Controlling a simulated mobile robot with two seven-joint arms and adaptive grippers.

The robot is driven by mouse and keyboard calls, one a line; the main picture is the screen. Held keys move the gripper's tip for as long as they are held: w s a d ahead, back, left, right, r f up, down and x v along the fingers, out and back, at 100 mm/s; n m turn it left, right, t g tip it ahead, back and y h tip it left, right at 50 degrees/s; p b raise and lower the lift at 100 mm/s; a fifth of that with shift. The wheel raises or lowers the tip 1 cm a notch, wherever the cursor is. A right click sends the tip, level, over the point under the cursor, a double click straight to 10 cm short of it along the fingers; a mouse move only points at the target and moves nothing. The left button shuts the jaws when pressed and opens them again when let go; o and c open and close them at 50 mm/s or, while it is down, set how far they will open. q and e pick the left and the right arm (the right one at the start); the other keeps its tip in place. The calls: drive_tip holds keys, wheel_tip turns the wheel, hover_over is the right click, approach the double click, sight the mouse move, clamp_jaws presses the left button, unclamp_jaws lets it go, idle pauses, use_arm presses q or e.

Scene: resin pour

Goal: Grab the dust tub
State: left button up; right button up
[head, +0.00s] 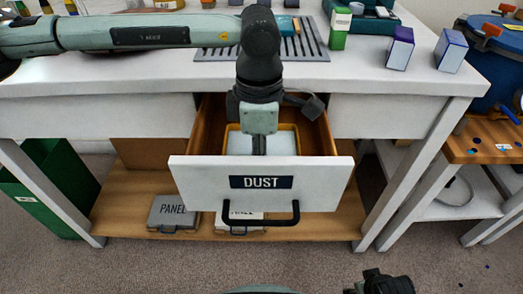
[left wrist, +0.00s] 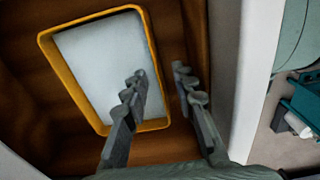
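The dust tub is a tray-like box with a yellow-orange rim (head: 297,132) and a pale inside. It sits in the open drawer (head: 196,167) labelled DUST. In the left wrist view, the tub (left wrist: 151,40) fills the upper left. My left gripper (left wrist: 159,74) points down into the drawer with its fingers apart and nothing held. One finger shows over the tub's pale inside, the other outside its right rim; contact cannot be told. In the head view the left gripper (head: 259,146) partly hides the tub. My right gripper (head: 386,284) shows dark at the bottom edge, its fingers unclear.
The white workbench (head: 130,82) above the drawer carries a grey slotted rack (head: 312,48), a green-and-white box (head: 339,28), a purple-and-white box (head: 399,48) and a blue-and-white box (head: 450,50). PANEL cases (head: 173,213) lie on the lower shelf. Floor in front is mostly clear.

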use_arm(q)
drive_tip(key=shift+f, duration=0.8)
drive_tip(key=shift+c, duration=0.4)
clamp_jaws()
drive_tip(key=shift+r, duration=0.1)
